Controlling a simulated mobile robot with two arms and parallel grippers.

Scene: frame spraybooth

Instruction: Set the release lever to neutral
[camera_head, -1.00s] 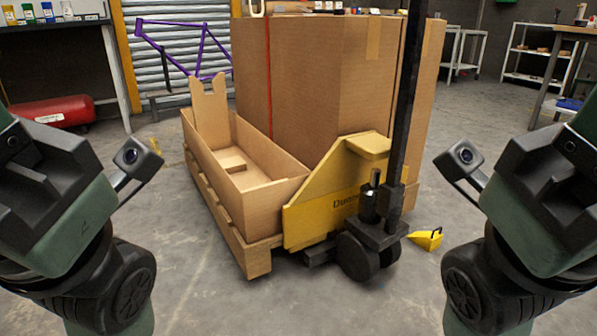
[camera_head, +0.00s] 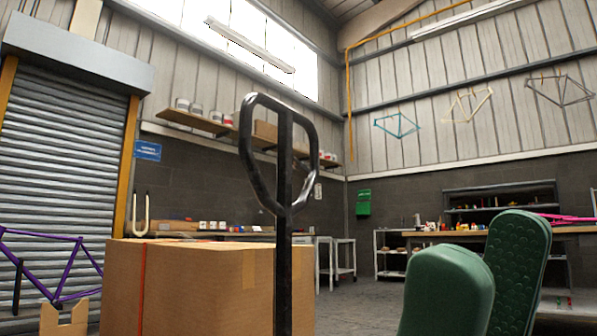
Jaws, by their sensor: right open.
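The black pallet jack handle (camera_head: 284,262) stands upright in the middle of the view, with a closed loop grip (camera_head: 249,160) at its top. A bar runs up inside the loop. I cannot clearly make out the release lever or its setting. My right gripper (camera_head: 480,250) is at the lower right, its two green padded fingers pointing up. It is open and empty, well to the right of the handle and apart from it. My left gripper is out of view. The jack's base is below the frame.
A large cardboard box (camera_head: 195,285) stands behind the handle. A purple bike frame (camera_head: 62,265) is at the left by the roller shutter (camera_head: 62,150). A workbench (camera_head: 565,240) and white trolleys stand at the back right. The space between handle and right gripper looks clear.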

